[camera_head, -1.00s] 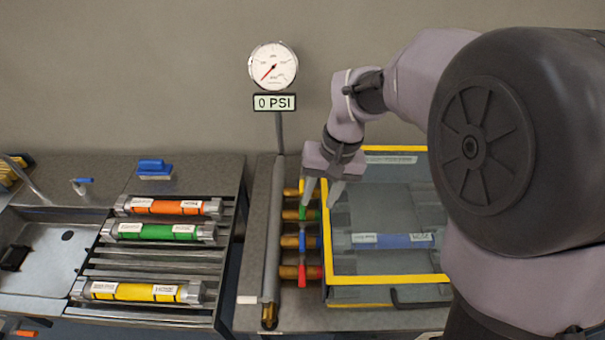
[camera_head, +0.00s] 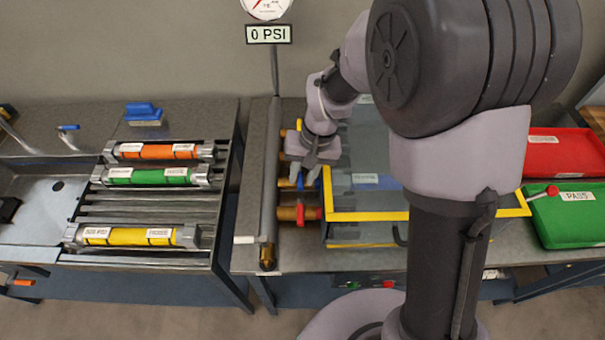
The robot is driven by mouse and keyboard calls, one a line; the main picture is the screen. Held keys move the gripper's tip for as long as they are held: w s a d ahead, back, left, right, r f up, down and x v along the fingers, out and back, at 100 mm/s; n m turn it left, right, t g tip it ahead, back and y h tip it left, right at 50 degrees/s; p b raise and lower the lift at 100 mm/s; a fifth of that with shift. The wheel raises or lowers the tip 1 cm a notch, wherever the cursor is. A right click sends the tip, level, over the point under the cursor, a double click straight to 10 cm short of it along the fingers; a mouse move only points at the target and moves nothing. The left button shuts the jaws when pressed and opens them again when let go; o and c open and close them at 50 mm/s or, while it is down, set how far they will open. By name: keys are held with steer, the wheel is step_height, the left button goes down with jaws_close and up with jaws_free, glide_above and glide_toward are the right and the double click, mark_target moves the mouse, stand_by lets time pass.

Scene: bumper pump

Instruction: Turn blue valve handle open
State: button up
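The blue valve handle (camera_head: 300,184) is on the manifold's row of brass valves, mostly covered by my gripper. My gripper (camera_head: 304,181) points down at it, with one fingertip on each side of the blue part that shows. Whether the fingers touch or clamp the handle cannot be made out. The red valve handle (camera_head: 300,214) is just nearer the camera. A bit of the yellow valve handle (camera_head: 298,125) shows farther back. The green valve handle is hidden behind my gripper.
A glass-lidded box with a yellow frame (camera_head: 430,215) stands right of the valves, a blue-labelled cylinder inside. The gauge sign (camera_head: 268,34) reads 0 PSI. A rack (camera_head: 130,212) at left holds orange, green and yellow cylinders. Red (camera_head: 560,140) and green (camera_head: 580,230) trays are at right.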

jaws_close()
stand_by(1.2)
